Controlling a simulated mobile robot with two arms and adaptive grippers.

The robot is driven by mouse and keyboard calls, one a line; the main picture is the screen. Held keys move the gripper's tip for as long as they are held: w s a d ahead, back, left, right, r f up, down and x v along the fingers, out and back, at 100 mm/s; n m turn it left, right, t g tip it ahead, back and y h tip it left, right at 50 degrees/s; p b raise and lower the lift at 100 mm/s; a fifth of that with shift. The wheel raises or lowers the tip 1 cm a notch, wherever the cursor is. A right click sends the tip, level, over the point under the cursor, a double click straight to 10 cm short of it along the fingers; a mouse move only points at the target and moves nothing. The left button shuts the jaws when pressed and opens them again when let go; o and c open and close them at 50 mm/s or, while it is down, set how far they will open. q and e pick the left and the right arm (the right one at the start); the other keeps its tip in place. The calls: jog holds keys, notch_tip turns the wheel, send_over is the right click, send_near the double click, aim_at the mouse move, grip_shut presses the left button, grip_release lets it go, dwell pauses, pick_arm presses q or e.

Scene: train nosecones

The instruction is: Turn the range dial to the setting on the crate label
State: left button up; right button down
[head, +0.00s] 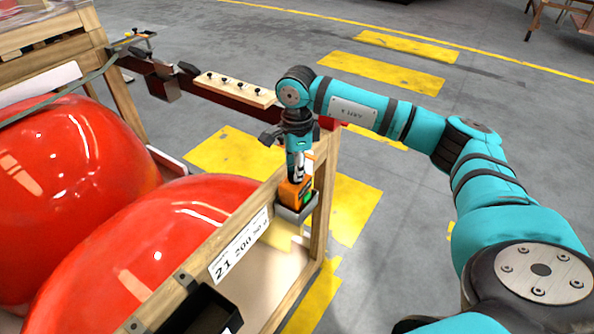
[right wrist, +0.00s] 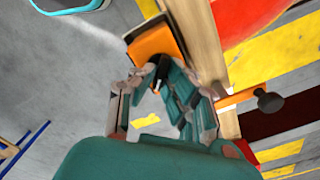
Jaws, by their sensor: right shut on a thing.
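An orange meter with a green patch (head: 293,191) sits in a grey holder (head: 299,211) at the crate's near right corner. My right gripper (head: 298,177) points down at the meter's face. In the right wrist view, its fingers (right wrist: 158,80) are closed on a small dark part, which seems to be the range dial (right wrist: 160,67), against the orange meter (right wrist: 153,43). The fingers hide most of the dial, so I cannot read its setting. The white crate label (head: 240,247) is on the wooden rail and shows "21 200" and smaller print. My left gripper is not in view.
Large red nosecones (head: 150,262) fill the wooden crate (head: 328,190) at left. A dark box (head: 200,312) is fixed to the front rail. A dark red beam carries a pale wood strip with black knobs (head: 235,88) behind my gripper. Grey floor with yellow markings is open beyond.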

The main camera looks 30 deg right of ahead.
dwell(0.4)
jog(key=c, duration=1.4)
grip_release()
notch_tip(320, 180, up, 12)
